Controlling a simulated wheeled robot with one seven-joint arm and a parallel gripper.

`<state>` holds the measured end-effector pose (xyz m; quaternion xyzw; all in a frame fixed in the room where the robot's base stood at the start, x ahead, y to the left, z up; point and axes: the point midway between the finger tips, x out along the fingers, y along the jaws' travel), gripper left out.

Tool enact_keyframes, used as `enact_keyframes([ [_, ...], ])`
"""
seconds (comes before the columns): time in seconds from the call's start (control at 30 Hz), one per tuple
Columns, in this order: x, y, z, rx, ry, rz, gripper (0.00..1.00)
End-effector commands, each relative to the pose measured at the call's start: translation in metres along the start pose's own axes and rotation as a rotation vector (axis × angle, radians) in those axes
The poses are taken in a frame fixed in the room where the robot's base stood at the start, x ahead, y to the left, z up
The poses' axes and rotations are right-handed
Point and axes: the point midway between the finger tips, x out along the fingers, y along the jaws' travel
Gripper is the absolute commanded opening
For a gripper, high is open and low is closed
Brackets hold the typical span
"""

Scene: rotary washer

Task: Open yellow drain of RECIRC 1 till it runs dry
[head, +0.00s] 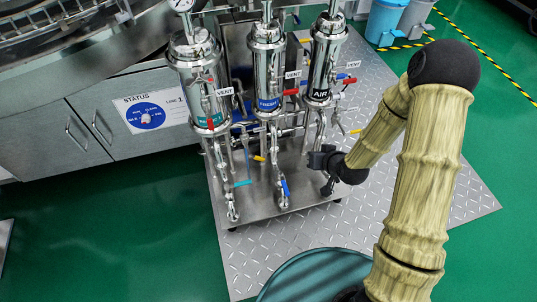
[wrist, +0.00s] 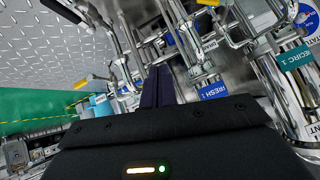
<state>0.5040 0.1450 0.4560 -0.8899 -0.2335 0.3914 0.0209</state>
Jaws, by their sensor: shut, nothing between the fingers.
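The RECIRC 1 housing (head: 196,82) is the left steel cylinder, with a teal label (head: 210,121); that label reads RECIRC 1 in the wrist view (wrist: 297,58). A yellow handle (head: 258,158) sits low between the left and middle housings. Yellow handles also show in the wrist view, one at the top edge (wrist: 208,2) and one at the left (wrist: 80,84). I cannot tell for certain which is RECIRC 1's drain, or whether water runs. My gripper (head: 328,184) is shut and empty, right of the lower pipes; its fingers (wrist: 158,86) touch no yellow handle.
The FRESH housing (head: 267,70) and AIR housing (head: 325,65) stand to the right, with red and blue vent handles. A teal handle (head: 242,184) and a blue handle (head: 286,187) sit on low pipes. A STATUS dial (head: 148,112) is on the cabinet. Tread-plate floor is clear in front.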

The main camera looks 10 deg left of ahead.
Motion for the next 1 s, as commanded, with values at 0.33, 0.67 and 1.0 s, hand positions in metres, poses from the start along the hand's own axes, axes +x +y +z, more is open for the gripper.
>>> enact_keyframes([
  [0.33, -0.125, 0.036, -0.036, 0.008, -0.235, 0.241, 0.0],
  [0.67, -0.256, 0.032, -0.037, 0.164, -0.419, 0.384, 0.0],
  [1.0, -0.309, 0.016, -0.024, 0.264, -0.503, 0.4, 0.0],
])
